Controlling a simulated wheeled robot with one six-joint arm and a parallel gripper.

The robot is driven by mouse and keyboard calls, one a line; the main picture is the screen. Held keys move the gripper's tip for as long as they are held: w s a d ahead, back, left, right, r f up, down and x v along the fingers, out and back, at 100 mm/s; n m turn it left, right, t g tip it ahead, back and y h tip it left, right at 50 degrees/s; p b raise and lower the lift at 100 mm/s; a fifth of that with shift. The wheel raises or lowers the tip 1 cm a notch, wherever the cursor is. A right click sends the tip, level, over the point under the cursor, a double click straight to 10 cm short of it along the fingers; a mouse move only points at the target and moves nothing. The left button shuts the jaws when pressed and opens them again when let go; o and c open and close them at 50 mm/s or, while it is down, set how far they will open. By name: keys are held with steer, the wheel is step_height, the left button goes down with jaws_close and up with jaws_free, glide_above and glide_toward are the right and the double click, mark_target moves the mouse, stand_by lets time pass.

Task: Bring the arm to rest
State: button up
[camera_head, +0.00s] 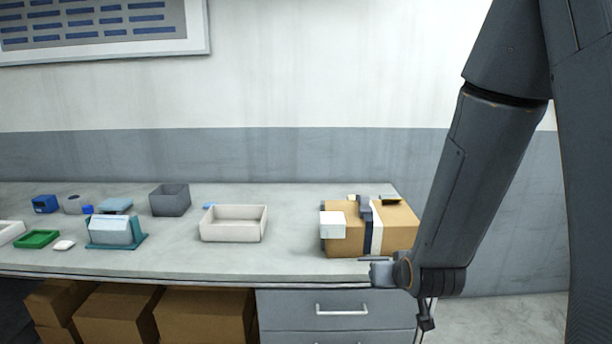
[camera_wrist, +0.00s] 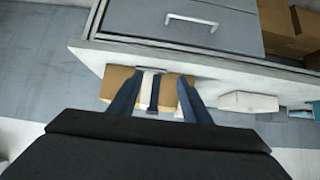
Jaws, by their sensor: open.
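My arm hangs down the right side of the head view, bent at the wrist. My gripper (camera_head: 376,265) is at the worktop's front edge, just in front of the cardboard box (camera_head: 398,229). In the wrist view my gripper (camera_wrist: 160,77) shows two dark fingers spread apart. No object shows held between them; the box (camera_wrist: 116,78) with its white and dark bands lies beyond them. I cannot tell how far the fingertips are from the box.
The worktop (camera_head: 285,259) carries a pale open tray (camera_head: 232,237), a grey bin (camera_head: 169,200), a teal holder (camera_head: 128,243) and a green tray (camera_head: 37,239). A drawer unit (camera_head: 335,308) and cardboard boxes (camera_head: 113,312) are below. Bare worktop lies between the pale tray and cardboard box.

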steer(key=s+r+g, duration=0.1)
steer(key=s+g, duration=0.7)
steer(key=s, duration=0.9)
steer(key=shift+s+g, duration=0.2)
steer(key=shift+g, duration=0.1)
